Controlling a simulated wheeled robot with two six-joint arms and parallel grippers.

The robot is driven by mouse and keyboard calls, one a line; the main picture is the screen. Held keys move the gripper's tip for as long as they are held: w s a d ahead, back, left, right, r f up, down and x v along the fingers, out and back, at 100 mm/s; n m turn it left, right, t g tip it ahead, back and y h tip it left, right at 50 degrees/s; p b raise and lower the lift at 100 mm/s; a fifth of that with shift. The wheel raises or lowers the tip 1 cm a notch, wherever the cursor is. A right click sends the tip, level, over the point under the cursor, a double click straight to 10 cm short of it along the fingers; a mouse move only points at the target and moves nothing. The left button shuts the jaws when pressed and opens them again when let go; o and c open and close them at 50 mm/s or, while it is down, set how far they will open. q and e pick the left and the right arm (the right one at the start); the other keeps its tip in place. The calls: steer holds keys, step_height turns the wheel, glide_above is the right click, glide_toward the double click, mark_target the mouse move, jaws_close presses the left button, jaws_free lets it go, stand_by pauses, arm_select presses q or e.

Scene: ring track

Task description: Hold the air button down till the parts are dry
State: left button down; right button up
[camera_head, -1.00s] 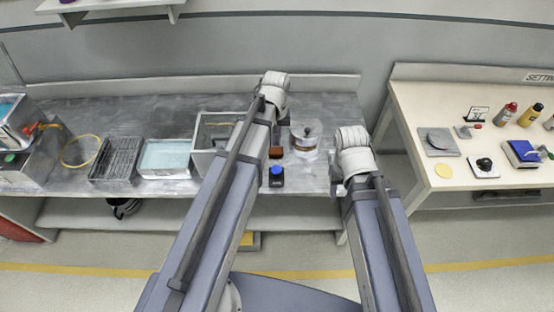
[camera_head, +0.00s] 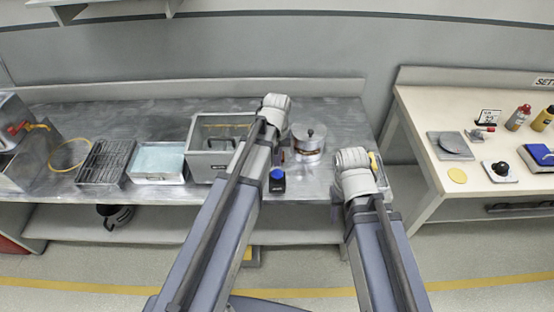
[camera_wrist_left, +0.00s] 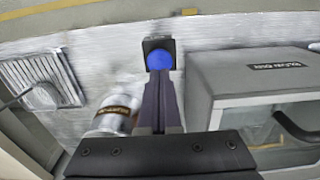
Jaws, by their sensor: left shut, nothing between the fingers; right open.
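The round blue button (camera_head: 277,174) sits on a small dark block near the front edge of the grey bench. In the left wrist view the blue button (camera_wrist_left: 160,61) lies just beyond the tips of my left gripper (camera_wrist_left: 158,78). The left fingers are shut and empty, right at the button's near edge; I cannot tell whether they press it. The grey windowed box (camera_head: 216,160) stands left of the button; no parts show clearly inside. My right gripper (camera_head: 338,192) is open by the bench's right end, its fingers mostly hidden.
A blue-water tray (camera_head: 158,178) and a dark rack (camera_head: 104,162) stand to the left. A pale table (camera_head: 432,185) with bottles is at the right, across a gap.

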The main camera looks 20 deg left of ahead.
mark_target(277, 174)
arm_select(q)
steer(key=shift+f+b, duration=1.45)
steer(key=shift+f, duration=0.55)
steer(key=shift+f+b, duration=0.95)
steer(key=shift+b, duration=0.1)
steer(key=shift+s+r, duration=0.1)
steer(key=shift+s, duration=0.1)
stand_by(0.3)
steer(key=shift+r, duration=0.1)
step_height(277, 174, up, 14)
steer(key=p, duration=1.4)
steer(key=shift+w, duration=0.2)
